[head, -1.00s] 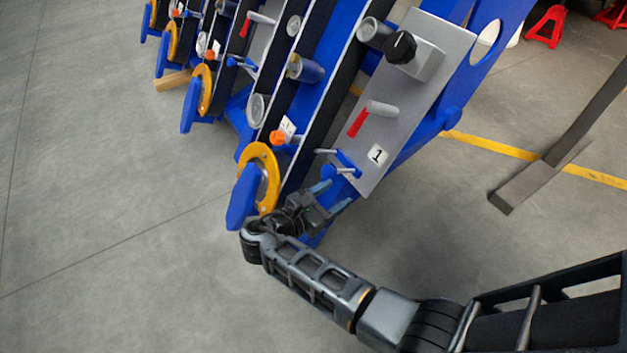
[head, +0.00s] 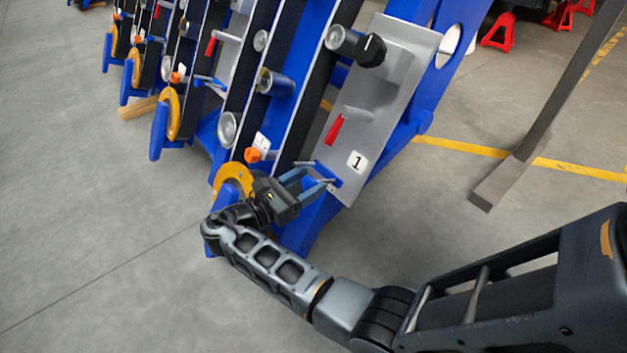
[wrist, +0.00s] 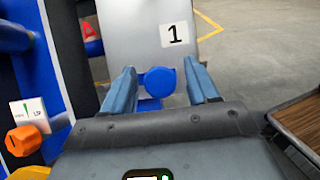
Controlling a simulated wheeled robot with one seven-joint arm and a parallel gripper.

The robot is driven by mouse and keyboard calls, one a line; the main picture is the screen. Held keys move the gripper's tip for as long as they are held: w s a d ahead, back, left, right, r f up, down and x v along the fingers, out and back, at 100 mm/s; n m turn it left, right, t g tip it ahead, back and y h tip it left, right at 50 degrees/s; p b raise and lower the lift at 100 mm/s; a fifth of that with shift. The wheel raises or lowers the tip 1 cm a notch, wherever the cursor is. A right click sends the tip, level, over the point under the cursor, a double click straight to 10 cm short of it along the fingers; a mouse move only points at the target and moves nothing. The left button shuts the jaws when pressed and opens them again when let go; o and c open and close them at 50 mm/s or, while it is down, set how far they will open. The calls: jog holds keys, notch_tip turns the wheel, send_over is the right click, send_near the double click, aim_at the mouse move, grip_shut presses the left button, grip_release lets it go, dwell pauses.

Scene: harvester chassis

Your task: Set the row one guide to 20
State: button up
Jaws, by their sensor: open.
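The row one panel (head: 372,120) is a grey plate with a white label marked 1 (head: 357,162); the label also shows in the wrist view (wrist: 174,34). At the panel's lower end is a blue fitting (head: 330,177) with a thin rod, which looks like the row one guide. In the wrist view a round blue knob (wrist: 160,80) appears between the fingers. My gripper (head: 316,180) is open, its blue-grey fingers pointing at this fitting. Whether they touch the knob is unclear. No scale reading for the guide is legible.
A red-tipped lever (head: 334,129) and black knob (head: 371,50) sit higher on the panel. An orange knob (wrist: 22,139) beside a small white card (wrist: 30,113) lies left of my gripper. A yellow disc (head: 233,176) is close to my wrist. Open floor lies right.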

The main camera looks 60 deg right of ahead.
jog(key=shift+x, duration=1.2)
grip_shut()
